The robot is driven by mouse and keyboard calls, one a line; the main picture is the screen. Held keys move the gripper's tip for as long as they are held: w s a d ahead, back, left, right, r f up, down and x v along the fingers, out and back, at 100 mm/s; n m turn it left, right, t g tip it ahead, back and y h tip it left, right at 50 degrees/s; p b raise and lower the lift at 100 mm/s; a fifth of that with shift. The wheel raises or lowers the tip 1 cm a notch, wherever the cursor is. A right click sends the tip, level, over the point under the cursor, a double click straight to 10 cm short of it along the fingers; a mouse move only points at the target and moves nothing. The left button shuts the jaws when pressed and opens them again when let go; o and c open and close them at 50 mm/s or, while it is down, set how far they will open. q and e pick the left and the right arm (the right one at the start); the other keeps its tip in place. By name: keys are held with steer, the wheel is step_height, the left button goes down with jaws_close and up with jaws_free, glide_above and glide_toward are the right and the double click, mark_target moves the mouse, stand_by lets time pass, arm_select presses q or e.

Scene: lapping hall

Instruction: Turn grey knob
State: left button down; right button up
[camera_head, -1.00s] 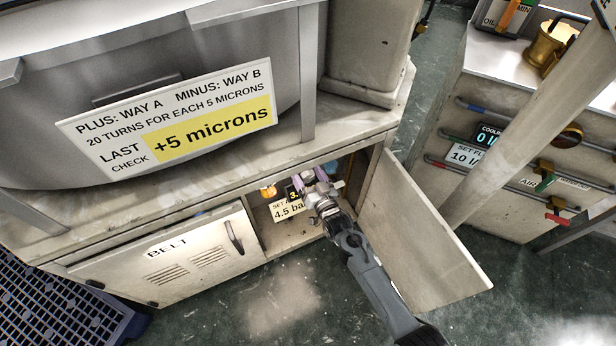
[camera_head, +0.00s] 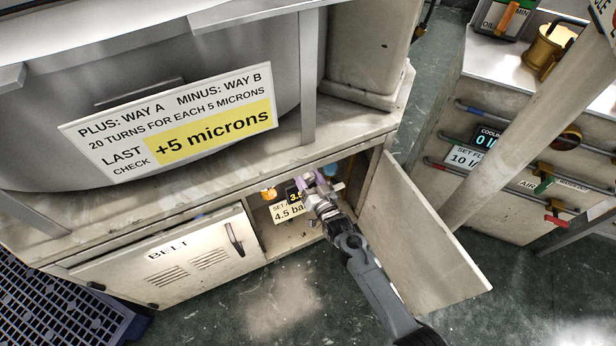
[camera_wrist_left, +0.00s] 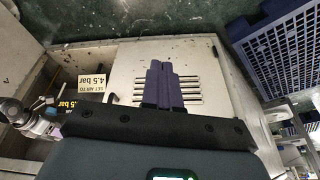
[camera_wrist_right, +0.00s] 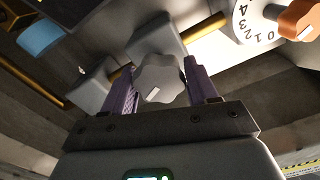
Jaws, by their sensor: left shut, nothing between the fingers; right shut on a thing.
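The grey knob (camera_wrist_right: 160,78) is lobed, with a pale mark on its face, and sits between the purple fingers of my right gripper (camera_wrist_right: 160,86) in the right wrist view. The right gripper is shut on it. In the head view the right gripper (camera_head: 306,184) reaches into the open cabinet bay and hides the knob. A black display (camera_head: 293,194) with yellow digits is partly covered by the gripper. Below it a sign (camera_head: 289,212) reads 4.5 bar. My left gripper (camera_wrist_left: 162,84) has dark blue fingers, shut and empty, before the slotted cabinet door.
An orange knob (camera_wrist_right: 299,20) with a numbered dial (camera_wrist_right: 247,22) and a blue part (camera_wrist_right: 41,36) are near the grey knob. The open door (camera_head: 420,225) stands right of my right arm. The closed BELT door (camera_head: 165,262) is left of the bay.

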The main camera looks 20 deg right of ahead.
steer(key=shift+r+m+p, duration=0.15)
steer(key=shift+m+p, duration=0.5)
steer(key=shift+m, duration=0.45)
steer(key=m+p, duration=0.1)
steer(key=m, duration=0.1)
steer(key=shift+m, duration=0.3)
steer(key=m+p, duration=0.1)
steer(key=m, duration=0.1)
steer(key=m+p, duration=0.1)
steer(key=m, duration=0.2)
steer(key=shift+d+f, duration=0.15)
steer(key=shift+f, duration=0.05)
steer(key=shift+m, duration=0.6)
steer(key=shift+f, duration=0.1)
steer(key=o, duration=1)
steer(key=shift+c, duration=0.2)
steer(key=shift+s, duration=0.1)
